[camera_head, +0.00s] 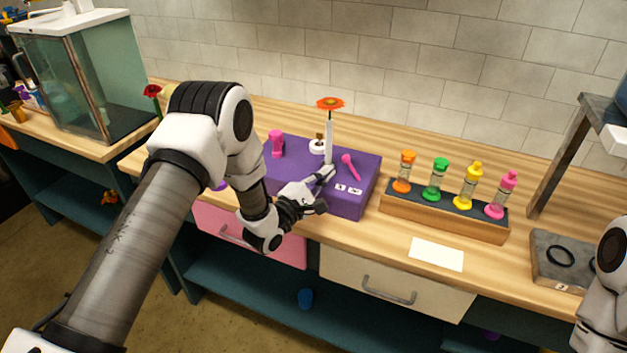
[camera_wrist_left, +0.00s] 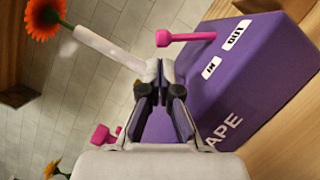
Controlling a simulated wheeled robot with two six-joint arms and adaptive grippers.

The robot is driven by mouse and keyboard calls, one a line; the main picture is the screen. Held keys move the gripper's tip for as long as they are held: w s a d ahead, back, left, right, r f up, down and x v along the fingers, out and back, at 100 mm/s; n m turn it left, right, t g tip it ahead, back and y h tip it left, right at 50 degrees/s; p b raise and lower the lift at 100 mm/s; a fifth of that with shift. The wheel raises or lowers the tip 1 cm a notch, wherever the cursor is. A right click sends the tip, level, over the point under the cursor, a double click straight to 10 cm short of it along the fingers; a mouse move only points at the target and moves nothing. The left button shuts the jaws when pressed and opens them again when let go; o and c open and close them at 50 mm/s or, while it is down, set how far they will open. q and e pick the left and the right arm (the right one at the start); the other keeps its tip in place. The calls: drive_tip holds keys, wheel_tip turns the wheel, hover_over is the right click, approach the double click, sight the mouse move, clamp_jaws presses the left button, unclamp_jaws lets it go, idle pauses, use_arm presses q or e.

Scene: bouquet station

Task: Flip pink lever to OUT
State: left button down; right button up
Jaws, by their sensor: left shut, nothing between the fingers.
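A purple box (camera_head: 340,206) stands on the wooden counter. A pink lever (camera_head: 351,166) with a round knob rises from its top, above two white labels (camera_head: 348,189). In the left wrist view the lever (camera_wrist_left: 192,37) has its knob at the left and its other end near the OUT label (camera_wrist_left: 235,35); the IN label (camera_wrist_left: 211,68) is beside it. I cannot tell which setting it is in. My left gripper (camera_head: 328,172) is shut and empty, just left of the lever, seemingly apart from it. Its fingers (camera_wrist_left: 165,103) also show in the wrist view. My right gripper is not in view.
A white tube with an orange flower (camera_head: 330,103) stands behind the gripper on the box. Another pink knob (camera_head: 276,141) is at the box's left. A rack (camera_head: 455,223) with colored-capped vials stands right. A white card (camera_head: 436,254) lies at the front edge.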

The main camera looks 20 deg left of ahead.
sight(352, 169)
use_arm(q)
drive_tip(key=x, duration=0.2)
drive_tip(key=shift+w+d, duration=0.1)
drive_tip(key=shift+w, duration=0.2)
drive_tip(key=shift+w+f, duration=0.1)
drive_tip(key=shift+w, duration=0.2)
drive_tip(key=shift+s, duration=0.1)
